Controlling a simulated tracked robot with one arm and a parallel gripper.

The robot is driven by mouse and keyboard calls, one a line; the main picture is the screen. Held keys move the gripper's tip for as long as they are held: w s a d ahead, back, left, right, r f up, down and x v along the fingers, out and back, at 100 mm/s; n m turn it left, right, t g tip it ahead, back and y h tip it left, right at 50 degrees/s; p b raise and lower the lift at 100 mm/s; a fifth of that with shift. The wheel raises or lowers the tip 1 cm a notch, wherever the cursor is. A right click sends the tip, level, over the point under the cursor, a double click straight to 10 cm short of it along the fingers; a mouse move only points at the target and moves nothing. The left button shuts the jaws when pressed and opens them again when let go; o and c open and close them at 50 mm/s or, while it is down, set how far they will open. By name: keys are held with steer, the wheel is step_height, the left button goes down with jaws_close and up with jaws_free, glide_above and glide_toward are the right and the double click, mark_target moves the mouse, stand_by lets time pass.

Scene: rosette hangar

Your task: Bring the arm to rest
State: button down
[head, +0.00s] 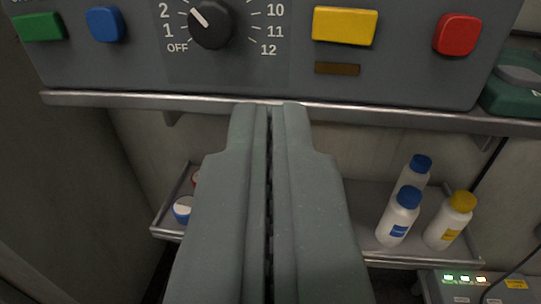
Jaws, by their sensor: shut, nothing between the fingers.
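My gripper (269,108) reaches up through the middle of the head view, its two grey-green fingers shut together with nothing between them. Its tips overlap the metal shelf edge (400,114) in the picture, below a grey control panel (270,75). I cannot tell whether the tips touch the shelf edge. The fingers hide part of the lower shelf and the wall behind.
The panel has a black dial (211,25), green (38,27), blue (104,24), yellow (345,26) and red (457,35) buttons. Below, a lower shelf (345,200) holds white bottles (398,217). A box with lit indicators (478,288) sits at bottom right.

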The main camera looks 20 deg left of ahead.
steer(key=d+r+m+h+p, duration=0.25)
steer(key=d+r, duration=0.35)
steer(key=r, duration=0.6)
steer(key=d+r+m+h+p, duration=0.1)
steer(key=d+r+h+p, duration=0.4)
steer(key=r, duration=0.7)
steer(key=s+d+r+p, duration=0.1)
steer(key=s+d+r, duration=0.1)
steer(key=r, duration=0.3)
steer(key=s+d+r+p, duration=0.1)
steer(key=s+d+r, duration=0.2)
steer(key=r, duration=0.3)
steer(key=s+d+r+m+g+p, duration=0.1)
steer(key=s+d+r, duration=0.2)
steer(key=r, duration=0.3)
steer(key=shift+v, duration=0.75)
steer(key=shift+a, duration=0.1)
